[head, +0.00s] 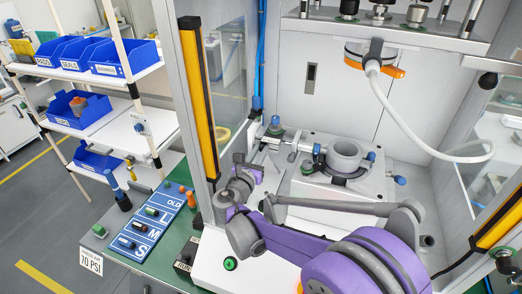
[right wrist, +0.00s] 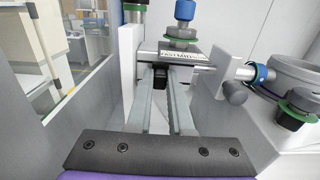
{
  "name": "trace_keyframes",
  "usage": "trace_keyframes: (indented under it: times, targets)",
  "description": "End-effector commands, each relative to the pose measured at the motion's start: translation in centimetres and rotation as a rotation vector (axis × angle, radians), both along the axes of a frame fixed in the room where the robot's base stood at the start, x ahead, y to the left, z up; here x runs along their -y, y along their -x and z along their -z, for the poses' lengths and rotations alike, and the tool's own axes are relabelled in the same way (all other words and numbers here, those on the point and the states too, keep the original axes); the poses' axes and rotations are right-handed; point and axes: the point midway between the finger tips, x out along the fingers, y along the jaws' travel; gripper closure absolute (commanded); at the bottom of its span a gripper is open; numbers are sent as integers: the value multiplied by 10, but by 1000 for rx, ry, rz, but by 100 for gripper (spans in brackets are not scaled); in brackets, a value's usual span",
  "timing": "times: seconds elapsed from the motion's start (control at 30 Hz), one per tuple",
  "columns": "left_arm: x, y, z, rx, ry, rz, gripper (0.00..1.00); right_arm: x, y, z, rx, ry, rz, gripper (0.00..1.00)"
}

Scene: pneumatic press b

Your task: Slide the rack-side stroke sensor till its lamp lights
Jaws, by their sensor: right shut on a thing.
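My right gripper (head: 262,160) reaches in from the lower right to the rack-side end of the press fixture. In the right wrist view its two long grey fingers (right wrist: 160,82) are shut on a small dark block, which looks like the stroke sensor (right wrist: 160,72). The block sits just below a silver cylinder body (right wrist: 172,53) with a printed label. In the head view the sensor is too small and covered to make out. I cannot see a lit lamp on it in either view. My left gripper is not in view.
A round grey clamp ring (head: 345,157) stands right of the cylinder. A yellow-and-black light curtain post (head: 197,95) rises at the left. A blue board (head: 152,222) with coloured pieces lies on the green bench. A rack with blue bins (head: 110,57) stands further left.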

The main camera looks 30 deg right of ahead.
Motion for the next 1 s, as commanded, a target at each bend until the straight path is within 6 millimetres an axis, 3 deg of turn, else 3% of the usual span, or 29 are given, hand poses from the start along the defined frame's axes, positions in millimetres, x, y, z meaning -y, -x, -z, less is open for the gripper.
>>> trace_keyframes:
  times: [0.5, 0.53, 0.7, 1.0]
  targets:
    - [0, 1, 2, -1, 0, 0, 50, -3, -3, 0, 0, 0, -2, 100]
    - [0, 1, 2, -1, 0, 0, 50, -3, -3, 0, 0, 0, -2, 76]
    - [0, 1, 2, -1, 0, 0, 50, -3, -3, 0, 0, 0, -1, 46]
    - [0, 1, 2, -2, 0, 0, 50, -3, -3, 0, 0, 0, -2, 46]
